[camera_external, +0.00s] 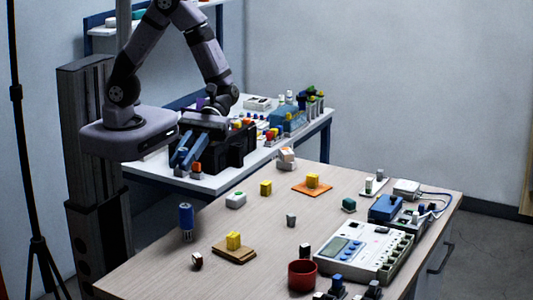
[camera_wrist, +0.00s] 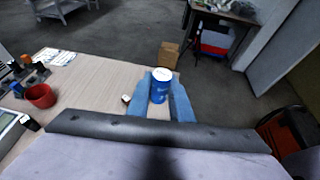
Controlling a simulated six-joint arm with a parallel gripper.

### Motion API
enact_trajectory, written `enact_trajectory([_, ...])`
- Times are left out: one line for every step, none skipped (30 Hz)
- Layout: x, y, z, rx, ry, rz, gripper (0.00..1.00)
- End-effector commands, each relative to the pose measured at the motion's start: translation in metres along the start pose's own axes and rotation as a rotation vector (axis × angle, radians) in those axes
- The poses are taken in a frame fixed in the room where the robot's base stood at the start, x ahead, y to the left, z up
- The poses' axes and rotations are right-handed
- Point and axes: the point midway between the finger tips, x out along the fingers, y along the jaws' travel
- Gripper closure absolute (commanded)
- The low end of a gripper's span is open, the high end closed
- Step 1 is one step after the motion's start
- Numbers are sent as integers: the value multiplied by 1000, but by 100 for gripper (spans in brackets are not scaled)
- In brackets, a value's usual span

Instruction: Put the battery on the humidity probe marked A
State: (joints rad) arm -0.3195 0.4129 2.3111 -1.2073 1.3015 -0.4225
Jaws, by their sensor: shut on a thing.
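A blue cylinder with a white end, which looks like the battery (camera_wrist: 160,90), sits between my gripper's (camera_wrist: 163,84) two blue fingers in the wrist view. The fingers lie along both its sides. A blue cylinder (camera_external: 186,217) also shows in the external view, upright by the table's left edge; I cannot tell there whether it touches the table. My gripper (camera_external: 184,160) shows above it, in front of my base. No letter A is readable, so I cannot tell which thing is the humidity probe marked A.
The wooden table (camera_external: 150,270) holds a yellow block on a brown board (camera_external: 234,255), a small dark red piece (camera_external: 197,260), a red cup (camera_external: 301,276) and a white instrument (camera_external: 365,250). An orange mat (camera_external: 300,188) lies farther back. A crowded bench (camera_external: 220,180) stands behind.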

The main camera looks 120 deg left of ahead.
Motion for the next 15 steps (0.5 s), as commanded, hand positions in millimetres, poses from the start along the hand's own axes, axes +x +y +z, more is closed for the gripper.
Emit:
enact_trajectory([1,-3,0,1,0,-5,100])
enact_trajectory([1,-4,0,5,0,-11,100])
enact_trajectory([1,-3,0,7,0,-15,100])
enact_trajectory([1,-3,0,7,0,-16,100])
enact_trajectory([1,-3,-1,7,0,-17,100])
enact_trajectory([1,-3,-2,7,0,-17,100])
enact_trajectory([2,-3,-4,6,0,-17,100])
enact_trajectory([3,-3,-6,6,-1,-17,100])
enact_trajectory([4,-3,-10,4,-1,-18,100])
enact_trajectory([6,-3,-13,3,-1,-18,100])
enact_trajectory([7,-3,-17,3,-1,-19,100])
enact_trajectory([9,-3,-22,2,0,-18,100])
enact_trajectory([11,-4,-26,2,0,-19,100])
enact_trajectory([12,-3,-29,2,-1,-18,100])
enact_trajectory([15,-3,-34,2,-1,-18,100])
